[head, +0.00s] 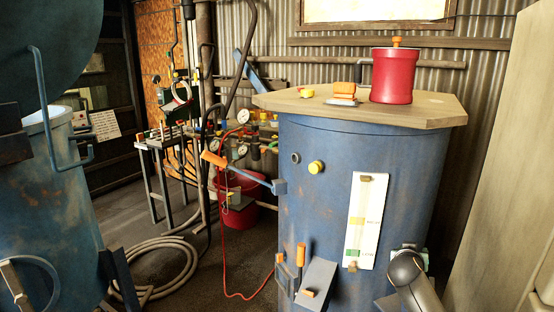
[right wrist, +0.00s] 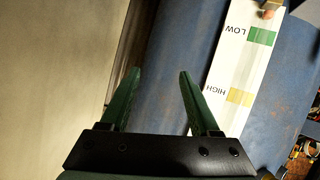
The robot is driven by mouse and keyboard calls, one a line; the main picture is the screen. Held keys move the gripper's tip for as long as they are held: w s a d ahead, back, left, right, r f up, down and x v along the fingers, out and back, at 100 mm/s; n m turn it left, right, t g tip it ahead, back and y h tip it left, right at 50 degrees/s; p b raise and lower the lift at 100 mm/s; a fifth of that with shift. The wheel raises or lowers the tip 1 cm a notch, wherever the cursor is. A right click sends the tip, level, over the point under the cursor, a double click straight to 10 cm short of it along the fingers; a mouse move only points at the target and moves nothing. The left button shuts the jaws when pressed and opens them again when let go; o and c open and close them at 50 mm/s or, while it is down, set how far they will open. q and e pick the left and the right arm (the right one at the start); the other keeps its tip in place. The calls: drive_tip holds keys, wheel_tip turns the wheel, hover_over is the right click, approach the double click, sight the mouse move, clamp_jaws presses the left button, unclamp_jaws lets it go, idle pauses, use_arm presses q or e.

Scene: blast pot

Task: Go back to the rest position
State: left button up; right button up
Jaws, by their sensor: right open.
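My right gripper (right wrist: 160,72) is open in the right wrist view. Its two dark green fingers stand apart with nothing between them. In front of them is the blue drum (right wrist: 180,55), with the white gauge plate (right wrist: 229,75) marked LOW and HIGH to the right of the fingers. In the head view my right arm shows at the lower right, in front of the drum (head: 320,215) and to the right of its gauge plate (head: 357,240); the fingers are mostly hidden there. My left gripper is in neither view.
The drum's wooden top (head: 275,101) carries a red canister (head: 392,78) and small orange and yellow items. A blue vessel (head: 50,205) stands at the left. A coiled hose (head: 160,262) and red cable lie on the floor between. A pale panel (head: 505,160) stands close at the right.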

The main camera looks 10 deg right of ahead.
drive_tip(key=w+a+r+n+t+y, duration=0.7)
drive_tip(key=a+n, duration=0.1)
drive_tip(key=a, duration=0.3)
drive_tip(key=s+a+f+g+y, duration=0.1)
drive_tip(key=s+a+f, duration=0.2)
drive_tip(key=s+f, duration=0.3)
drive_tip(key=s+a+f+n+g+y, duration=0.1)
drive_tip(key=s+a+f, duration=0.25)
drive_tip(key=f, duration=0.45)
drive_tip(key=s+a+f+g+y, duration=0.1)
drive_tip(key=s+a+f, duration=0.2)
drive_tip(key=s+f, duration=0.4)
drive_tip(key=s+a+f+g, duration=0.1)
drive_tip(key=s+a+f, duration=0.2)
drive_tip(key=s, duration=0.5)
drive_tip(key=s+a+f+g+y, duration=0.1)
drive_tip(key=s+a+f, duration=0.2)
drive_tip(key=s, duration=0.5)
drive_tip(key=s+a+f+g, duration=0.2)
drive_tip(key=s+a+f, duration=0.1)
drive_tip(key=s+f, duration=0.2)
drive_tip(key=s, duration=0.2)
drive_tip(key=shift+s+f+m, duration=0.2)
drive_tip(key=shift+s+m, duration=0.1)
drive_tip(key=shift+s, duration=0.1)
